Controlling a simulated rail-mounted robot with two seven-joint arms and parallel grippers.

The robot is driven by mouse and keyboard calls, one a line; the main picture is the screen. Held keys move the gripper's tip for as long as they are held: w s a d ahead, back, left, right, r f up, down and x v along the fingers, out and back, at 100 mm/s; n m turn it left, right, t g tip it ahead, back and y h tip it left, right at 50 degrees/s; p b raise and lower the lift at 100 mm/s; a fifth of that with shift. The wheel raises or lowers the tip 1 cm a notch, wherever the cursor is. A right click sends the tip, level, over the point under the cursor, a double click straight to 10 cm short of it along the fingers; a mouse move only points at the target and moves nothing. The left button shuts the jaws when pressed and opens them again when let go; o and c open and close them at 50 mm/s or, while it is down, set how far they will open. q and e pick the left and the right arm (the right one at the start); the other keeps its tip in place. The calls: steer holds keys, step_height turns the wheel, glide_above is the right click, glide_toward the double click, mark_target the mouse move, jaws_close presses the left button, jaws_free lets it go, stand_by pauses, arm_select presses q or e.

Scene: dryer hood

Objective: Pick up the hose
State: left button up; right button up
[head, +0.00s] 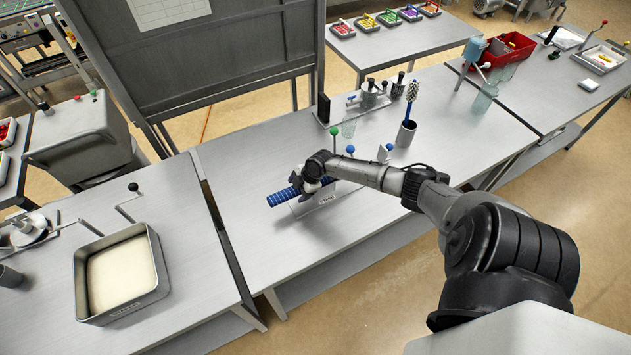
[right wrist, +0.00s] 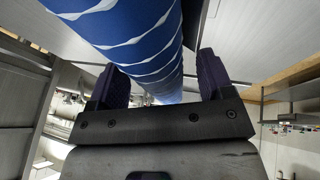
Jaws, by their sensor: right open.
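The hose (head: 281,197) is a blue cylinder with thin white bands, lying on a metal holder (head: 327,200) on the middle table in the head view. My right gripper (head: 311,182) is at the hose from above, and my arm hides part of the hose. In the right wrist view the hose (right wrist: 135,35) is large and runs between the two dark fingers of my gripper (right wrist: 162,78). The fingers are apart, one on each side of the hose. Whether they touch it cannot be told. My left gripper is in neither view.
A green-knobbed lever (head: 334,132) and a blue-knobbed one (head: 350,149) stand just behind my arm. A brush stands in a dark cup (head: 405,134) to the right. A square tray (head: 152,243) sits on the left table. The table front left of the hose is clear.

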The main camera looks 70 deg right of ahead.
steer(key=c, duration=1.3)
steer(key=shift+o, duration=0.2)
steer(key=shift+r, duration=0.2)
steer(key=shift+r, duration=0.2)
steer(key=r, duration=0.3)
steer(key=shift+s+d+r+b, duration=0.15)
steer(key=shift+s+r+b, duration=0.15)
steer(key=shift+s+b, duration=0.1)
steer(key=s+d+r, duration=0.1)
steer(key=s+r, duration=0.5)
steer(key=s, duration=0.4)
steer(key=shift+s+d+r+p, duration=0.25)
steer(key=shift+d+r+p, duration=0.05)
steer(key=shift+d, duration=0.1)
